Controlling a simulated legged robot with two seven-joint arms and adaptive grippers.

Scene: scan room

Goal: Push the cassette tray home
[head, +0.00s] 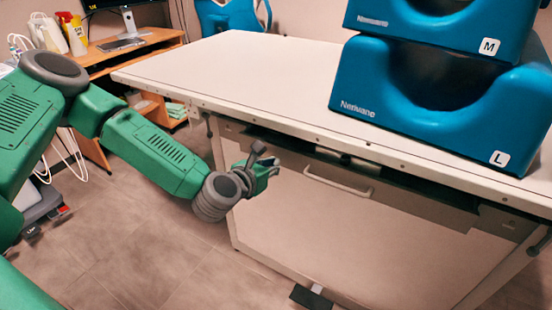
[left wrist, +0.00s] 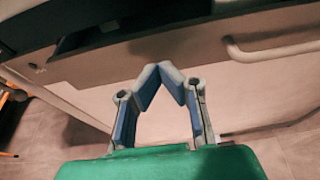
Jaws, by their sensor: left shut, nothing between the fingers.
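The cassette tray (head: 400,205) is a pale drawer-like front with a white bar handle (head: 338,188), under the edge of the white table. A dark gap shows between the tray and the tabletop. In the left wrist view the handle (left wrist: 270,53) is at the upper right. My left gripper (head: 270,167) is shut and empty, in front of the table's left part and left of the handle. In the left wrist view its fingertips (left wrist: 172,72) meet in a point before the pale front, apart from the handle. I cannot tell whether they touch the front. My right gripper is not in view.
Two stacked blue head-rest blocks, marked M (head: 435,20) and L (head: 450,105), stand on the table's right side. The rest of the white tabletop (head: 240,70) is clear. A wooden desk (head: 110,55) stands at the back left. A dark pedal (head: 311,296) is on the floor.

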